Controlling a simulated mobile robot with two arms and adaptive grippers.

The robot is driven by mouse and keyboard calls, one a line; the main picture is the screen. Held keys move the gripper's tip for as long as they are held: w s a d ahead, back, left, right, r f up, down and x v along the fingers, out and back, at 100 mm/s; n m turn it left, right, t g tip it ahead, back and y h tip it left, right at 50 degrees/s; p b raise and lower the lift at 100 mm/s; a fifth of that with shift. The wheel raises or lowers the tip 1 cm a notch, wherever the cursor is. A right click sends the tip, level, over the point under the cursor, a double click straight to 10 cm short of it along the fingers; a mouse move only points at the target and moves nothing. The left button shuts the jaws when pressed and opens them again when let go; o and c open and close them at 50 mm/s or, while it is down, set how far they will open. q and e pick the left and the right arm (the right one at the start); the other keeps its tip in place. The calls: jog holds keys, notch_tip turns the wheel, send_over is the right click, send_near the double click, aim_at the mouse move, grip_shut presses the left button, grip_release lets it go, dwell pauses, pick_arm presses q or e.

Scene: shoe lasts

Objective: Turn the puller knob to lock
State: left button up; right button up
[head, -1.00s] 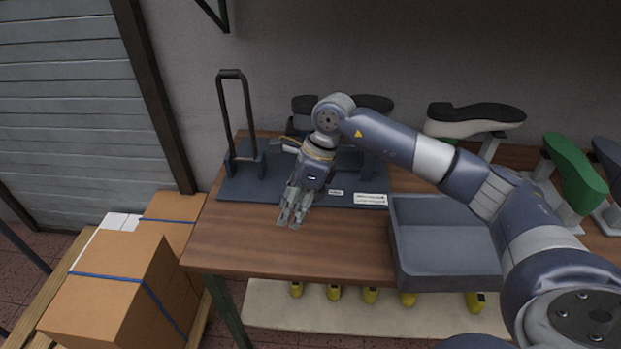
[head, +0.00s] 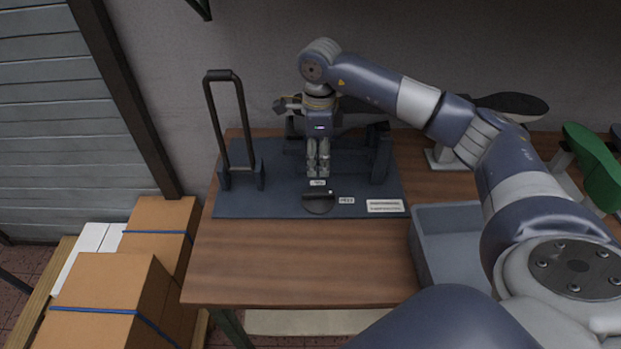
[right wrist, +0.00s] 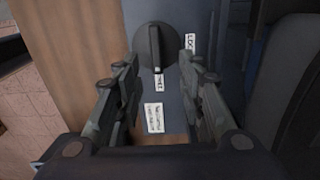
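The puller knob (head: 318,203) is a dark round disc with a raised bar on the front of the blue-grey base plate (head: 270,205). In the right wrist view the knob (right wrist: 155,47) shows beyond and between my fingertips, its bar in line with the small label (right wrist: 158,82). A label reading about "LOCK" (right wrist: 190,42) sits on the far side of the knob, partly behind a finger. My right gripper (head: 318,173) points down just behind the knob in the head view. In the right wrist view this gripper (right wrist: 158,62) is open and empty. My left gripper is out of view.
A tall black handle frame (head: 230,120) stands at the plate's left. A dark bracket (head: 380,155) stands at its right. A grey tray (head: 440,215) sits on the wooden table (head: 290,265) to the right, near my right arm. The table's front left is clear.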

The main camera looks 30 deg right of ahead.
aim_at(319, 192)
jog(key=f, duration=0.1)
jog(key=s+f, duration=0.1)
jog(key=f+p, duration=0.1)
jog(key=f, duration=0.1)
jog(key=shift+s, duration=0.25)
jog(key=f, duration=0.1)
jog(key=f+p, duration=0.1)
jog(key=f, duration=0.3)
jog(key=shift+w+f, duration=0.1)
jog(key=shift+w, duration=0.25)
jog(key=shift+s+f, duration=0.1)
jog(key=shift+f, duration=0.2)
grip_shut()
